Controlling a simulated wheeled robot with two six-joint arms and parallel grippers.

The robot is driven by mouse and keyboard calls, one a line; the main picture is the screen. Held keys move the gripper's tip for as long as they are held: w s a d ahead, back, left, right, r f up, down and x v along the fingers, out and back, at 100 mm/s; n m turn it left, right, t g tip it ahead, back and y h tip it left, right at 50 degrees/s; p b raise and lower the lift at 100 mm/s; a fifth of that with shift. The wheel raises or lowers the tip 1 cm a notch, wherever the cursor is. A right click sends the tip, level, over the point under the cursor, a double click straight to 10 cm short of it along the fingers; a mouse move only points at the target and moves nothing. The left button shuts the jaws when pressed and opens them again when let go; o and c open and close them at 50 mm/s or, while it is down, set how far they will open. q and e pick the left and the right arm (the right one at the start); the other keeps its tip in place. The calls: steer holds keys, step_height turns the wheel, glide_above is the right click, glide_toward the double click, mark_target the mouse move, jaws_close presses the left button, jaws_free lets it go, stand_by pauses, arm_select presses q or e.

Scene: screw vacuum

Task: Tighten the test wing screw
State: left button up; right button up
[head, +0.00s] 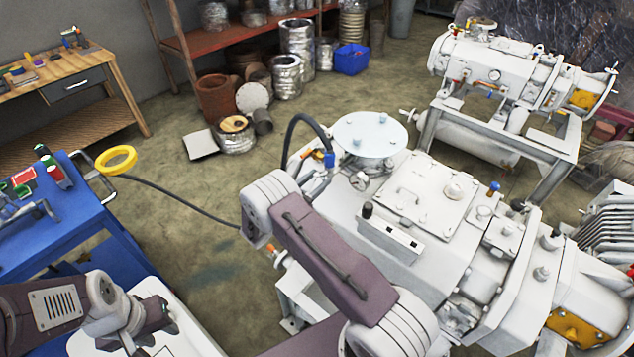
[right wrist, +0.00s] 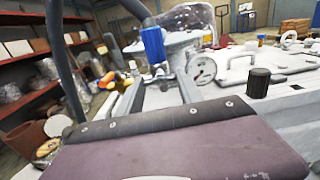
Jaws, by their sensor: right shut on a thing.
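The large white screw vacuum pump (head: 410,190) fills the middle and right of the head view; its flange and gauge also show in the right wrist view (right wrist: 203,70). My right arm reaches across its left side and bends down. The end of the right gripper (head: 257,238) shows only in part below the arm, beside a small orange fitting (head: 276,257). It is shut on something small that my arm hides. I cannot make out the test wing screw. My left gripper (head: 150,318) is at the lower left, away from the pump; its jaws are unclear.
A blue cart (head: 60,240) with tools stands at the left. A yellow ring (head: 117,160) sits by it, with a dark cable running toward my right arm. A black hose (head: 298,122) arches at the pump's left end. A second pump (head: 500,70) stands behind.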

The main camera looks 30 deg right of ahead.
steer(key=m+b, duration=0.2)
steer(key=m, duration=0.1)
steer(key=shift+f+m+b, duration=0.1)
steer(key=shift+m+b, duration=1.1)
steer(key=shift+m, duration=0.2)
steer(key=o, duration=1.4)
steer(key=shift+a, duration=0.1)
steer(key=shift+r, duration=0.2)
steer(key=b+v, duration=0.1)
steer(key=v, duration=0.8)
steer(key=shift+a+b, duration=0.1)
steer(key=shift+b, duration=0.25)
